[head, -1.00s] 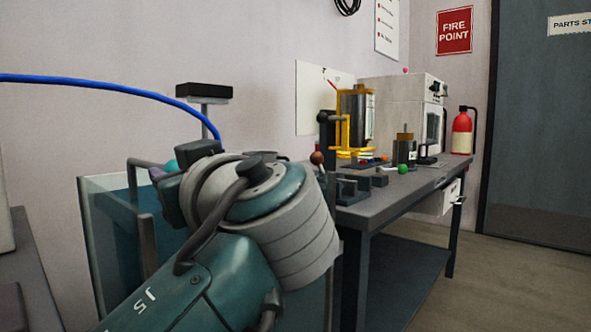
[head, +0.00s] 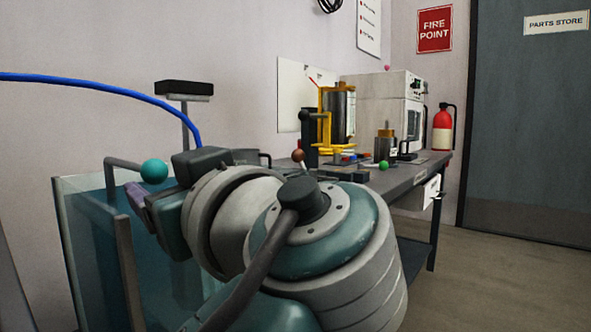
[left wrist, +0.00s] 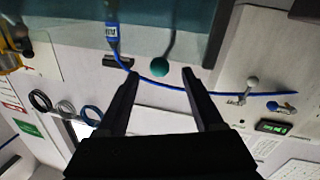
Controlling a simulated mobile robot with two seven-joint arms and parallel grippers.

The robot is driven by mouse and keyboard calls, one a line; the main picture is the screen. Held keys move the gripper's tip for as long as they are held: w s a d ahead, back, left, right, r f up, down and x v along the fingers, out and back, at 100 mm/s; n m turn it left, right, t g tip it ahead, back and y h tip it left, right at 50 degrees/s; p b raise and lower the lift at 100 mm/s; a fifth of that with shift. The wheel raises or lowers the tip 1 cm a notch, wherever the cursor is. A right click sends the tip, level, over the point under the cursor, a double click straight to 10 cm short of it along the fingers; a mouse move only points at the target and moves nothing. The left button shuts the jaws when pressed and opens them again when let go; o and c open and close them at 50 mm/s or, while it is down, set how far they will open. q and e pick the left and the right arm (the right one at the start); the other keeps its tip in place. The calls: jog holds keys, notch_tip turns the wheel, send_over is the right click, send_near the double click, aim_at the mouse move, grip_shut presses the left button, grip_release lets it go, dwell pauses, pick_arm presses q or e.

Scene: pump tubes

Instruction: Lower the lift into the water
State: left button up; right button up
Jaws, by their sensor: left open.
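A teal ball knob (head: 154,171) stands above the edge of the glass water tank (head: 85,235), beside a grey bent bar (head: 122,162). I take the knob to be the lift's handle, but the lift's lower part is hidden or unclear. In the head view my left wrist hides most of the tank's right side. My right gripper is not in view.
A workbench (head: 405,180) with a yellow-framed cylinder (head: 340,115) and small parts stands behind my arm. A blue cable (head: 95,86) runs across to the tank side. Open floor (head: 500,280) lies at the right.

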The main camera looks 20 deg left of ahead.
pick_arm(q)
jog(key=shift+v, duration=2.1)
